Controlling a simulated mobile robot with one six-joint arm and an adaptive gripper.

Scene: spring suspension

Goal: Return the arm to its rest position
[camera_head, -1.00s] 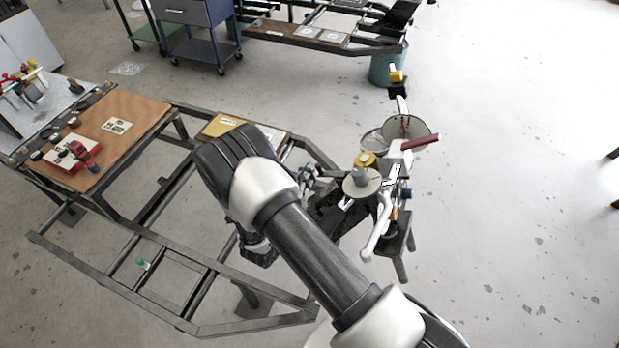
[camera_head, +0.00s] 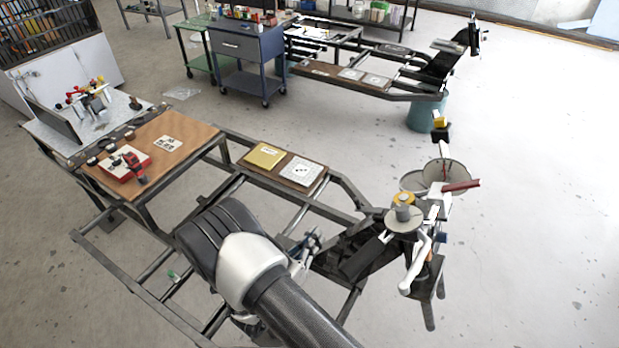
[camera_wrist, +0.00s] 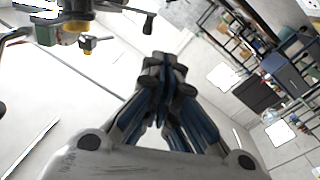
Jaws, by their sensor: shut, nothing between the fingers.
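My arm reaches up from the bottom of the head view, its pale elbow and dark links in front of the metal frame (camera_head: 150,268). My gripper (camera_wrist: 163,75) is in the middle of the wrist view, its blue and dark fingers drawn together with nothing between them. In the head view, what looks like the gripper (camera_head: 308,243) shows small and partly hidden behind the arm, left of the spring and disc assembly (camera_head: 405,218). I cannot tell the exact gap between them.
A brown-topped bench (camera_head: 190,130) with a red tool (camera_head: 133,168) stands at left. A blue cart (camera_head: 245,48) stands behind. The floor at right (camera_head: 540,180) is clear.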

